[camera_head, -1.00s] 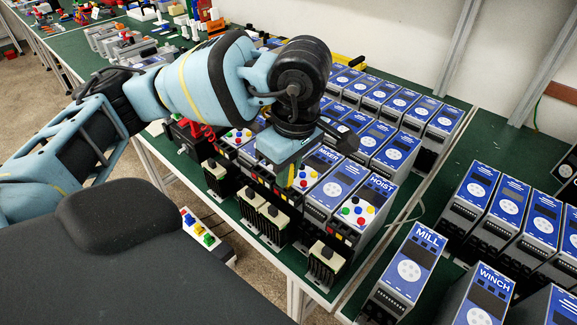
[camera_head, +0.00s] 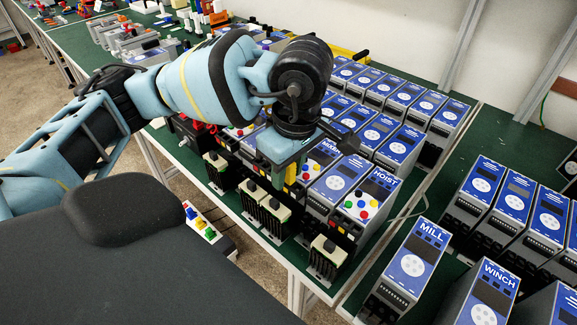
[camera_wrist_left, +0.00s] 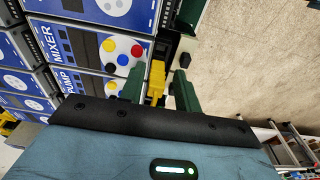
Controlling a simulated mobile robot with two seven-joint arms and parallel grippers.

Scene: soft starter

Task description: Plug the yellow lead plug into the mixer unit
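The mixer unit (camera_wrist_left: 62,45) is a blue-faced box labelled MIXER, with a white panel of coloured buttons; its label is partly hidden by my arm in the head view (camera_head: 326,149). The yellow lead plug (camera_wrist_left: 156,80) stands between the two green fingers of my left gripper (camera_wrist_left: 160,82), in front of the pump and mixer units. The fingers look apart, with a narrow gap beside the plug, clearest on its right. In the head view the yellow plug (camera_head: 291,173) shows just below my gripper. The plug's lower end is hidden. My right gripper is not in view.
The pump unit (camera_wrist_left: 75,82) is beside the mixer, and the hoist unit (camera_head: 372,195) stands to the right. Cream-topped black blocks (camera_head: 328,257) line the table's front edge. Mill (camera_head: 412,265) and winch (camera_head: 483,298) units stand on the near right. Rows of units fill the back.

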